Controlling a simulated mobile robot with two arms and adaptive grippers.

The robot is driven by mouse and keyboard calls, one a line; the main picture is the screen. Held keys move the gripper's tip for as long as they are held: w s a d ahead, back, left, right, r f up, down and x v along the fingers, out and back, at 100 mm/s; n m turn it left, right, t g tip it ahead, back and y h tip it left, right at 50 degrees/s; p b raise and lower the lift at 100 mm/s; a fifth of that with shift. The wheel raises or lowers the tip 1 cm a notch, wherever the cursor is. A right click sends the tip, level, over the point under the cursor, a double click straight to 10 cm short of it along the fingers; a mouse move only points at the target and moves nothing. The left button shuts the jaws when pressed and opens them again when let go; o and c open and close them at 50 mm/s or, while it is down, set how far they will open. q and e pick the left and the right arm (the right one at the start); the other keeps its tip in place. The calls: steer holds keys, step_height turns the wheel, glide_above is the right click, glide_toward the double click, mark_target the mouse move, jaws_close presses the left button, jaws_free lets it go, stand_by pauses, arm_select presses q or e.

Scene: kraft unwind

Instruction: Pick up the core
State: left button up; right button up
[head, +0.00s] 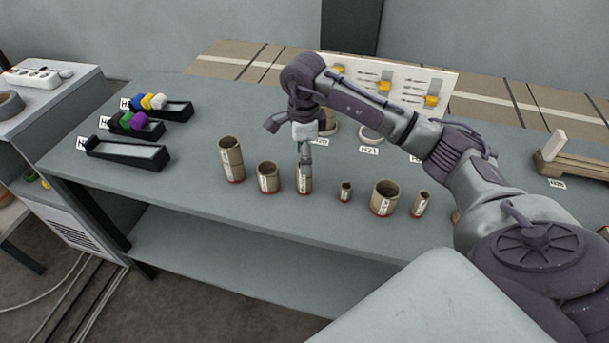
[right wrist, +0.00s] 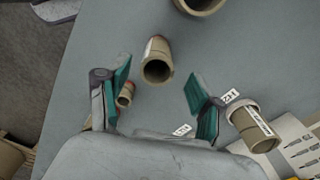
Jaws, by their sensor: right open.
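Several cardboard cores stand in a row on the grey table; which one is meant I cannot tell. A tall, narrow core (head: 304,181) stands directly under my right gripper (head: 304,150) in the head view. In the right wrist view a core (right wrist: 157,66) shows between the two open fingers of my right gripper (right wrist: 158,78), with nothing held. A smaller core (right wrist: 126,94) shows close beside the left finger. To its left in the head view are a shorter core (head: 268,178) and a taller one (head: 231,160). My left gripper is not in view.
To the right stand a small core (head: 345,192), a wide core (head: 384,199) and a slim core (head: 421,204). Black trays (head: 130,153) lie at the left, some with coloured pieces. A white board (head: 395,82) stands behind. The table front (head: 200,205) is clear.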

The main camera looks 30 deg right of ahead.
mark_target(304, 177)
steer(key=f+p, duration=0.1)
steer(key=f, duration=0.2)
steer(key=shift+s+f+p, duration=0.2)
steer(key=shift+f+p, duration=0.15)
steer(key=shift+f, duration=0.65)
steer(key=c, duration=1)
steer(key=shift+c, duration=0.2)
steer(key=shift+r, duration=0.1)
